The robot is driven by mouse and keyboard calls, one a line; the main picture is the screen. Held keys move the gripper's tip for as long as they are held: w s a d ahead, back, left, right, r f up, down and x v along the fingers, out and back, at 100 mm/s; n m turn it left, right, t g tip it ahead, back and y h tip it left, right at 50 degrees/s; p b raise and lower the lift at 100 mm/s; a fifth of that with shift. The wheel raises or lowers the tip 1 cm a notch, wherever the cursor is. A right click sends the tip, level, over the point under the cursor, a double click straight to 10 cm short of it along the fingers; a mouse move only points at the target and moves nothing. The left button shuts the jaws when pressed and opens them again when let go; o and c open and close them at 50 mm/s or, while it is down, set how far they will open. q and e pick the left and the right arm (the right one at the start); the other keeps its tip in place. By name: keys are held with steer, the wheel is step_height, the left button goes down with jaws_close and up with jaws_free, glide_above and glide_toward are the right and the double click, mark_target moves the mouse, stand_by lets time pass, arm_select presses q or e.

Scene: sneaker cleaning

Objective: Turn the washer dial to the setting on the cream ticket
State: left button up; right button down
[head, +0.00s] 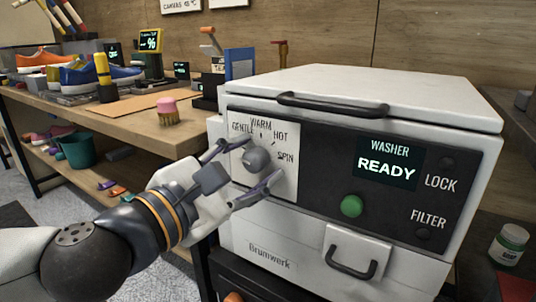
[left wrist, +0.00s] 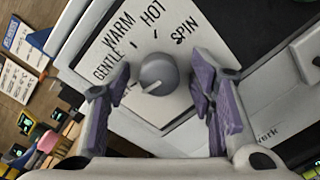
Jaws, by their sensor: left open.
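The washer (head: 370,95) is a white box with a dark front panel, and its screen (head: 388,170) reads READY. The grey round dial (head: 257,160) sits on a pale plate (head: 285,185) marked GENTLE, WARM, HOT and SPIN; it also shows in the left wrist view (left wrist: 158,74). I cannot tell for sure which label the dial points to. My left gripper (head: 254,168) is open, with its fingers on either side of the dial and a visible gap to it in the left wrist view (left wrist: 160,82). A pale card (head: 181,5) on the wall reads CANVAS and a temperature, partly cut off. My right gripper is not in view.
A green button (head: 352,206) and a drawer handle (head: 351,264) are right of and below the dial. A lid handle (head: 332,105) juts out above. A wooden bench (head: 130,128) with sneakers and a pink brush (head: 167,110) stands left. A jar (head: 509,244) is at far right.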

arm_select(q)
steer(key=shift+s+r, duration=0.1)
steer(key=shift+s, duration=0.05)
steer(key=shift+c, duration=0.4)
steer(key=shift+a, duration=0.1)
steer(key=c, duration=1.1)
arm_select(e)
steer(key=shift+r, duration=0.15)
arm_select(q)
steer(key=m+p, duration=0.2)
steer(key=m, duration=0.1)
steer(key=shift+r+m+p, duration=0.2)
steer(key=shift+m+p, duration=0.1)
steer(key=shift+p, duration=0.05)
steer(key=shift+f+m+p, duration=0.15)
steer(key=shift+m+p, duration=1.15)
steer(key=shift+m, duration=0.8)
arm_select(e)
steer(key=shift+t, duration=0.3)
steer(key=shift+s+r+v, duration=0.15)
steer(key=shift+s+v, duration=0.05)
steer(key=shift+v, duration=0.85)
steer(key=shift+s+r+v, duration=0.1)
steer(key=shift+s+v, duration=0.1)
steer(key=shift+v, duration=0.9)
